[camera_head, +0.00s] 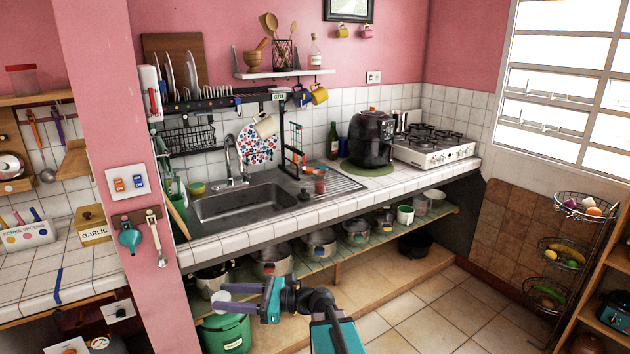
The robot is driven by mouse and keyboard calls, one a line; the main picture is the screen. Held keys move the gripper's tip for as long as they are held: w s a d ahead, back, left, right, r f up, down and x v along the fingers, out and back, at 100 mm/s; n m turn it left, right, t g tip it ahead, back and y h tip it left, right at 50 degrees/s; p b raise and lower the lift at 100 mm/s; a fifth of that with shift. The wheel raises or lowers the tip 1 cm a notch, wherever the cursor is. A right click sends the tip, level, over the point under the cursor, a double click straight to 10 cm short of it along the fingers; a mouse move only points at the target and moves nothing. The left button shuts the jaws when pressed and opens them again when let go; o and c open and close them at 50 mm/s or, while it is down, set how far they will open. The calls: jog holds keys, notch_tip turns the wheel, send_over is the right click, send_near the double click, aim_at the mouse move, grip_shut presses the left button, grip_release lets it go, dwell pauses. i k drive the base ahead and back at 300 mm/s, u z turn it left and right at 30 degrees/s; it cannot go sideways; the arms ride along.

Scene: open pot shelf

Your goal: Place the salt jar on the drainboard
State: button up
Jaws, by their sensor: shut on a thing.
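My gripper (232,297) is low in front of the under-counter shelf, pointing left. It is shut on a small pale thing, taken as the salt jar (221,296); it is partly hidden by the fingers and too small to read any label. The drainboard (345,184) is the ribbed metal part right of the sink basin, up on the tiled counter, above and to the right of my gripper. A small reddish cup (319,186) stands at the drainboard's left side, with another small item behind it.
The sink (245,203) and faucet (237,160) are left of the drainboard. Pots (271,260) line the shelf below; a green bin (225,335) stands beneath. The drainboard's right part is clear.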

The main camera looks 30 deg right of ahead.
aim_at(348, 184)
jog(key=z, duration=0.05)
jog(key=i, duration=1)
jog(key=u, duration=0.05)
